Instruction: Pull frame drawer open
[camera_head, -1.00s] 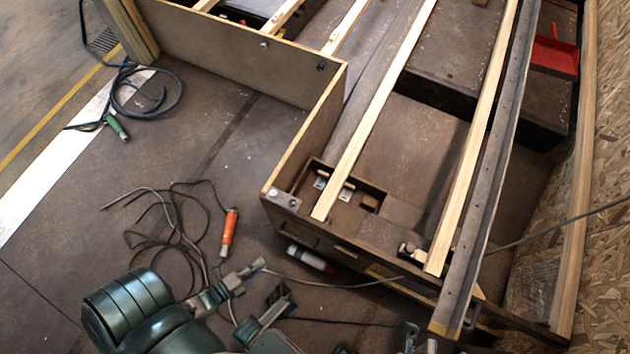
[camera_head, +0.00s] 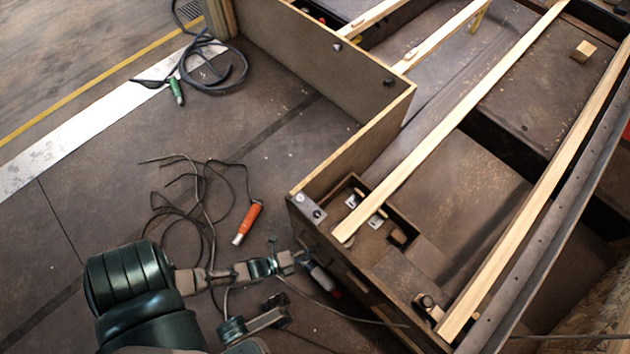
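The wooden frame (camera_head: 352,150) stands on the floor right of centre, with pale slats across it. At its near corner is a drawer-like box (camera_head: 405,262) with small metal parts in it; its front has slot-like recesses. I cannot tell whether it is pulled out at all. My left gripper (camera_head: 294,287) is at the lower middle, just left of the frame's near front. Its two fingers are spread and nothing shows held between them. A grey and red tool (camera_head: 318,275) lies beside the upper finger, partly hidden. My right gripper is not in view.
An orange-handled tool (camera_head: 247,222) and tangled dark cables (camera_head: 185,205) lie on the floor left of the frame. A thin cable runs past the frame's front. Floor at far left is clear.

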